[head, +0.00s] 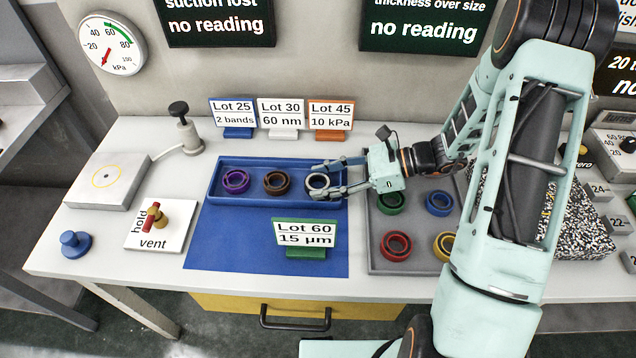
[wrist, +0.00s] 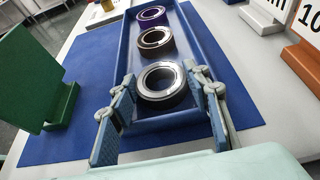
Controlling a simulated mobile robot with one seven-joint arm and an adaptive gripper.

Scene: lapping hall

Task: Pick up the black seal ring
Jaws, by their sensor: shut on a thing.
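The black seal ring (head: 309,184), dark with a bright silvery face, is at the right end of the blue tray (head: 225,199). It also shows in the wrist view (wrist: 163,101), lying flat, face up, nearest the camera. My gripper (head: 322,181) reaches in from the right with one finger on each side of the ring, shut on it. In the wrist view the fingers (wrist: 165,92) straddle the ring's sides. The ring appears low inside the tray; whether it touches the floor I cannot tell.
A brown ring (head: 277,192) and a purple ring (head: 236,190) share the tray. A green Lot 60 sign (head: 305,234) stands in front. A grey tray (head: 418,255) with green, blue, red and yellow rings lies right. Lot signs (head: 282,112) stand behind.

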